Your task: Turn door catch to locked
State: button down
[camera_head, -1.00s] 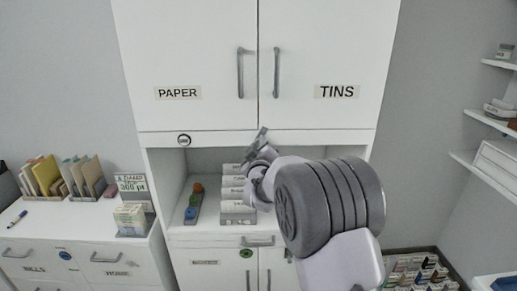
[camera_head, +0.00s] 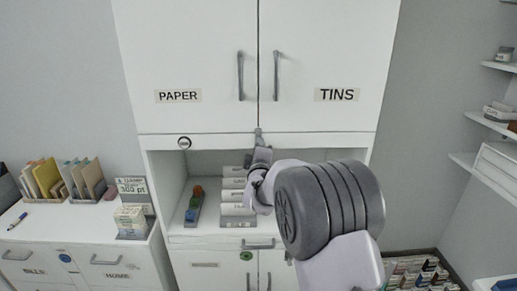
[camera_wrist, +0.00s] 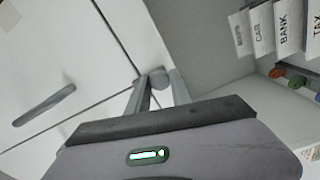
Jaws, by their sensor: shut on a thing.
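The door catch (camera_head: 258,131) is a small grey piece at the bottom of the seam between the PAPER door (camera_head: 185,55) and the TINS door (camera_head: 325,55). It looks about upright in the head view. In the wrist view its rounded grey end (camera_wrist: 158,78) shows between my fingers. My gripper (camera_head: 259,142) reaches up to it from below, and it also shows in the wrist view (camera_wrist: 156,92). The fingers are shut on the catch and hide part of it. Both doors look closed.
Two vertical door handles (camera_head: 240,76) (camera_head: 277,74) are above my gripper. Below the doors is an open shelf bay with labelled files (camera_head: 233,196) and a tray of coloured round things (camera_head: 195,205).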

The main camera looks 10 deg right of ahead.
dwell(0.3)
jog(key=c, duration=1.1)
grip_release()
jog(key=shift+c, duration=0.2)
jog(key=s+a, duration=0.2)
jog(key=s, duration=1.5)
jog(key=shift+s, duration=0.15)
